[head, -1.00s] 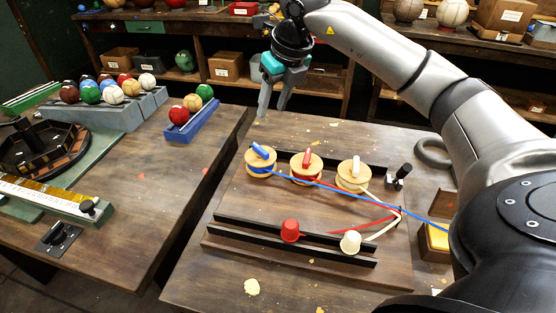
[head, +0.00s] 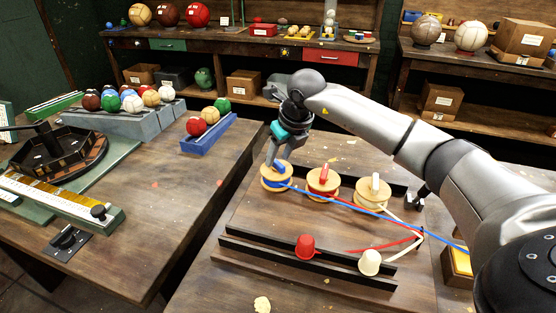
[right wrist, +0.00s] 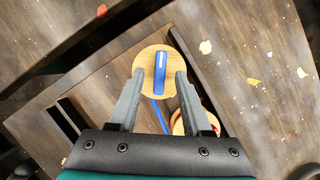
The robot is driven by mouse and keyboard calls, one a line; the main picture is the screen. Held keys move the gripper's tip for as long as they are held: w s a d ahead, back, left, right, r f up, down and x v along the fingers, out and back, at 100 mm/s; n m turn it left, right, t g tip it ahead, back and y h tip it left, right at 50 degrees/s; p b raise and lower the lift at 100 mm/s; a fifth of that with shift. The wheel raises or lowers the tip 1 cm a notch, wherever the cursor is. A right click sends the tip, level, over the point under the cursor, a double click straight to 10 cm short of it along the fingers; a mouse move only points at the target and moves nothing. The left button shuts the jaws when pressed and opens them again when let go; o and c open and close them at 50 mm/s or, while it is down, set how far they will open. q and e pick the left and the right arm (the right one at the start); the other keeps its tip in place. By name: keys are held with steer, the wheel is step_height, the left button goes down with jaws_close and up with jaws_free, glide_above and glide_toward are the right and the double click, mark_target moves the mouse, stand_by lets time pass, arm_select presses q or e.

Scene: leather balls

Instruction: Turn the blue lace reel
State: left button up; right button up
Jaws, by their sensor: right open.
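The blue lace reel (head: 276,180) is a round wooden spool with blue lace and a blue handle bar on top. It stands at the left end of a row of three reels on the wooden board. In the right wrist view its blue handle (right wrist: 160,72) lies between the two finger tips, with the wooden disc around it. My right gripper (head: 276,160) is open, just above the reel, one finger on each side of the handle; I cannot tell whether they touch it. Blue lace runs from the reel to the right. My left gripper is not in view.
The red reel (head: 323,186) and the white reel (head: 372,192) stand close on the right. A red cup-like piece (head: 306,246) and a white one (head: 370,262) sit on the front rail. A blue ball tray (head: 210,137) is on the left table.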

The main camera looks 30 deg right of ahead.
steer(key=shift+w+f, duration=0.25)
steer(key=shift+f, duration=0.4)
jaws_close()
